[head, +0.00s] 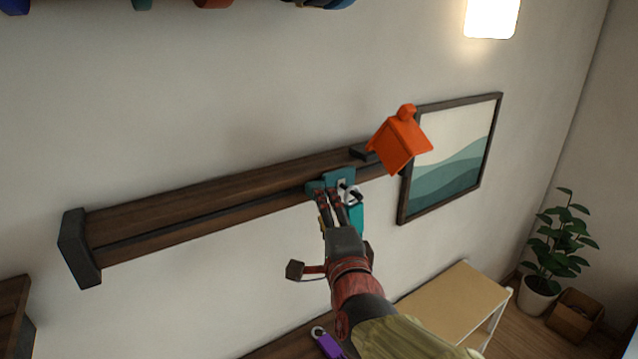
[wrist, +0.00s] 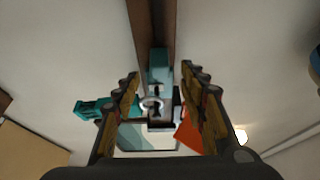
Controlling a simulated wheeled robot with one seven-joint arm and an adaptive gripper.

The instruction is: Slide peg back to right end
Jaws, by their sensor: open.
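A dark wooden rail (head: 200,205) with a lengthwise slot is fixed to the wall, and it runs up the wrist view (wrist: 152,25). A teal peg (head: 340,179) sits on the rail near its right end, and it shows in the wrist view (wrist: 158,72). A pale ring (wrist: 152,104) is at the peg, with a teal hanging piece (head: 357,220) beside it. My gripper (head: 335,192) is open at the peg. In the wrist view its fingers (wrist: 160,90) stand on both sides of the peg, with gaps visible. Contact cannot be told from the head view.
An orange house-shaped piece (head: 399,142) is in front of the rail's right end and partly hides it. A dark block (head: 80,248) caps the left end. A framed picture (head: 452,150) hangs to the right. A purple item (head: 329,345) is below. The rail left of the peg is clear.

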